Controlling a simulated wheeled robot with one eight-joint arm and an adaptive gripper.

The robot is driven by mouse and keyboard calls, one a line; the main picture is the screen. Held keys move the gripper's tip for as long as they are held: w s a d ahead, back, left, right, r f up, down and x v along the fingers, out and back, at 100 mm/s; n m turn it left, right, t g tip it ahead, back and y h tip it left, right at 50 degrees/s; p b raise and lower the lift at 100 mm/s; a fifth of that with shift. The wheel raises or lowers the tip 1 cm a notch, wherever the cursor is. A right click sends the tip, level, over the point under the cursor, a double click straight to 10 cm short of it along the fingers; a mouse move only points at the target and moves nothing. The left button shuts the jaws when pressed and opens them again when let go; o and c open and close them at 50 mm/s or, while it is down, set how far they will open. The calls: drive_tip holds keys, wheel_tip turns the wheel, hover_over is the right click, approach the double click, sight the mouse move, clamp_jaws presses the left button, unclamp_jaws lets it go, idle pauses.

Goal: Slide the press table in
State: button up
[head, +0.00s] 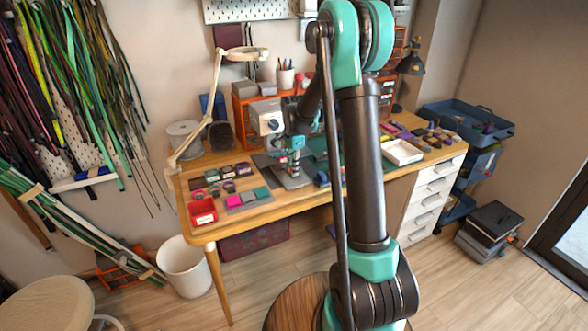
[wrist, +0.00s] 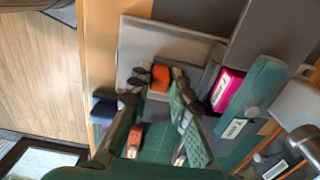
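The press (head: 268,120) stands on the workbench, a pale grey head over a flat grey metal table (head: 292,179). In the wrist view, the grey plate of the press table (wrist: 140,40) lies just beyond my fingers. My gripper (head: 295,166) is low over the table, pointing down; it also shows in the wrist view (wrist: 158,84). Its dark-jointed, teal-padded fingers are apart. A small orange block (wrist: 160,77) shows between the fingertips; I cannot tell whether they touch it. My arm hides part of the bench.
A red bin (head: 203,211) and small coloured samples lie on the bench's left front. A white tray (head: 402,152) is on the right. A magenta-labelled block (wrist: 228,90) and a teal bar (wrist: 253,100) lie close beside my gripper.

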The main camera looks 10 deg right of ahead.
drive_tip(key=o, duration=0.5)
drive_tip(key=shift+c, duration=0.2)
drive_tip(key=shift+r, duration=0.1)
wheel_tip(320, 180, up, 12)
idle(0.3)
